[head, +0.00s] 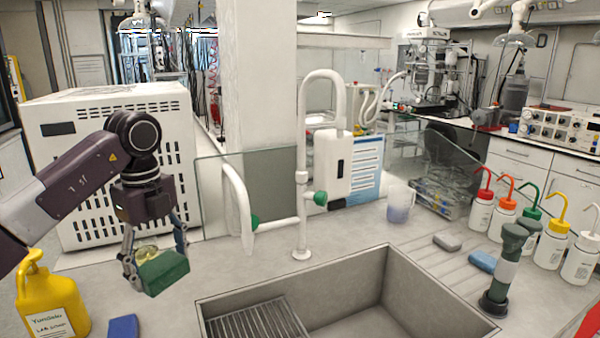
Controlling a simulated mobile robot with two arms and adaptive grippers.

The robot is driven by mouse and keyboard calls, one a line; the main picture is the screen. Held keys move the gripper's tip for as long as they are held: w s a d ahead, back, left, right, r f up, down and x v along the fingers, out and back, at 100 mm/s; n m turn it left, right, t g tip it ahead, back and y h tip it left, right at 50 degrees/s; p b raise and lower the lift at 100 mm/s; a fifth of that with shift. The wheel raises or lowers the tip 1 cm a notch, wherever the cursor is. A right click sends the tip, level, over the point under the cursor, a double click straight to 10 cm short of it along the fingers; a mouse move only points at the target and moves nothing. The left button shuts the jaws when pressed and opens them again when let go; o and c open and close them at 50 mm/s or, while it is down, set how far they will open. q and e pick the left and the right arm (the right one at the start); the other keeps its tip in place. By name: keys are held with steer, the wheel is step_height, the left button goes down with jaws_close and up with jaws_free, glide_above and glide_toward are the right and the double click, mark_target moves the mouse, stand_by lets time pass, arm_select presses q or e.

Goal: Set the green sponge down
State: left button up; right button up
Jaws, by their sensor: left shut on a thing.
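The green sponge (163,272) is a dark green block, slightly tilted in the picture, at the left of the head view. My left gripper (155,262) points down and is shut on the green sponge, with a finger on either side of it. The sponge is over the grey counter (190,290), left of the sink. I cannot tell whether its underside touches the counter. A yellowish thing (147,251) shows between the fingers, just behind the sponge. My right gripper is not in view.
A yellow jug (52,308) and a dark blue sponge (123,327) are near the front left. The sink (400,306) with a white tap (302,190) is to the right. A white ventilated box (95,180) stands behind. Several wash bottles (550,244) line the right.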

arm_select(q)
steer(key=m, duration=0.3)
steer(key=s+d+f+m, duration=0.1)
steer(key=shift+m, duration=0.3)
steer(key=s+d+f+n, duration=0.3)
steer(key=s+n, duration=0.5)
steer(key=n, duration=0.6)
steer(key=s+d+f+n, duration=0.4)
steer(key=s+n, duration=0.4)
steer(key=n, duration=0.6)
steer(key=shift+d+f+n, duration=0.25)
steer(key=shift+f+n, duration=0.05)
steer(key=shift+f, duration=0.25)
